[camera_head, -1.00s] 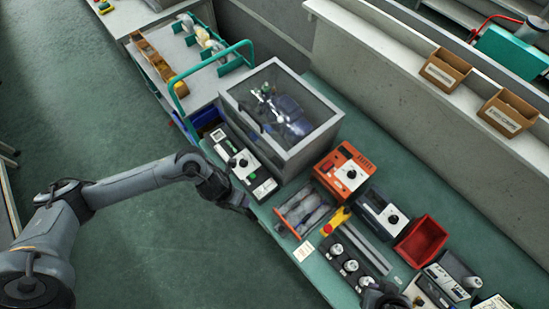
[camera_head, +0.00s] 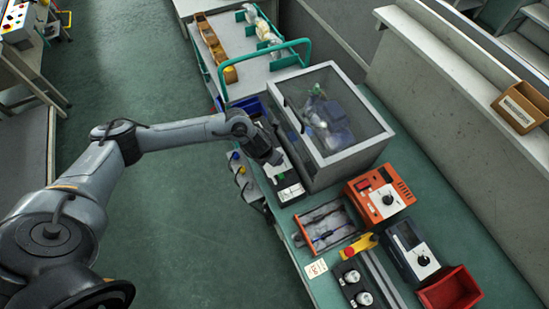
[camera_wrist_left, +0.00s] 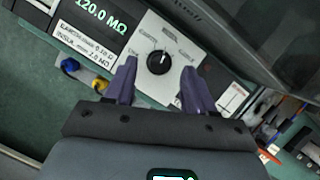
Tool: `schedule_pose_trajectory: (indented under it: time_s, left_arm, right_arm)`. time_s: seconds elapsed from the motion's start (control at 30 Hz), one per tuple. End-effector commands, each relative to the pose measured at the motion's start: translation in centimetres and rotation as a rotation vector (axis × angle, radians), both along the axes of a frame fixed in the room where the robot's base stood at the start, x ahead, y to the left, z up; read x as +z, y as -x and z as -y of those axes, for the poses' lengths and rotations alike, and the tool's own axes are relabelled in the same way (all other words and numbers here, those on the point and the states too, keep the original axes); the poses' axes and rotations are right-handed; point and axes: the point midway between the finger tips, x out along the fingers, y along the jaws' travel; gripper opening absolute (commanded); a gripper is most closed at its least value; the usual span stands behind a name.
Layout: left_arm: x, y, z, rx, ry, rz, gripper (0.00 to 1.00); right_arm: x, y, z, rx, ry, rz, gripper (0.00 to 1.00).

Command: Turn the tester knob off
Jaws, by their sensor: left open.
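The tester (camera_wrist_left: 210,60) is a light panel with a dark round knob (camera_wrist_left: 158,62). Its screen (camera_wrist_left: 97,18) shows green digits reading about 120.0 MΩ, partly cut off. The knob's white mark points roughly up in the left wrist view, toward small labels too blurred to read surely. My left gripper (camera_wrist_left: 160,66) is open, its two purple fingers on either side of the knob with gaps; I cannot tell how high above it. In the head view my left gripper (camera_head: 275,158) is over the tester (camera_head: 290,192) and hides the knob. My right gripper is out of view.
A clear-topped grey box (camera_head: 335,130) stands close beside the tester. An orange device (camera_head: 380,195), a dark device (camera_head: 410,245), a red bin (camera_head: 450,290) and a tray of bags (camera_head: 325,225) are on the bench. Blue and yellow plugs (camera_wrist_left: 70,66) hang at the edge.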

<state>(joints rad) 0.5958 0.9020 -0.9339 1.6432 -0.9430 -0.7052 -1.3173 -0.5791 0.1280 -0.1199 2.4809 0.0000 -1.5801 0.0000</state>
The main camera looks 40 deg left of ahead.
Motion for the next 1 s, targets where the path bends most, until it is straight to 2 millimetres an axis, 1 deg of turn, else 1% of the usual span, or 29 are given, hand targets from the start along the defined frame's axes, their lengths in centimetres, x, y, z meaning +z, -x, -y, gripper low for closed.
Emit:
schedule_pose_trajectory:
  time_s: [0.03, 0.2, 0.33, 0.6, 0.67, 0.7, 0.97, 1.0]
  left_arm:
    - [-0.7, -0.2, 0.1, 0.000, 0.001, -0.002, 0.54]
    - [-2.0, -0.8, 0.0, 0.002, 0.001, 0.000, 0.54]
    - [-2.4, -1.0, 0.0, -0.001, 0.001, 0.000, 0.54]
    - [-2.5, -1.0, 0.0, -0.001, 0.000, 0.000, 0.54]
    - [-2.5, -1.0, 0.0, -0.001, 0.000, 0.000, 0.47]
    - [-2.5, -1.0, 0.0, -0.001, 0.000, 0.000, 0.40]
    - [-2.4, -1.0, 0.0, 0.000, 0.000, 0.000, 0.01]
    - [-2.4, -1.0, 0.0, 0.000, 0.000, 0.000, 0.00]
  right_arm:
    - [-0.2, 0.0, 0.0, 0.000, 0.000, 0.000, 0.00]
    - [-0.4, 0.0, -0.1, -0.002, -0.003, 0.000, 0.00]
    - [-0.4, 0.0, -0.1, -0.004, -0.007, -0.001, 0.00]
    - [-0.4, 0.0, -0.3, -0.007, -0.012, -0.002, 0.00]
    - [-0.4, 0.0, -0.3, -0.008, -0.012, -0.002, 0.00]
    - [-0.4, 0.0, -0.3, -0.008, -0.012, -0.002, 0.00]
    - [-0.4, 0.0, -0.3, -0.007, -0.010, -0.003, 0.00]
    - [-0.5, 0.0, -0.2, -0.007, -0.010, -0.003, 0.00]
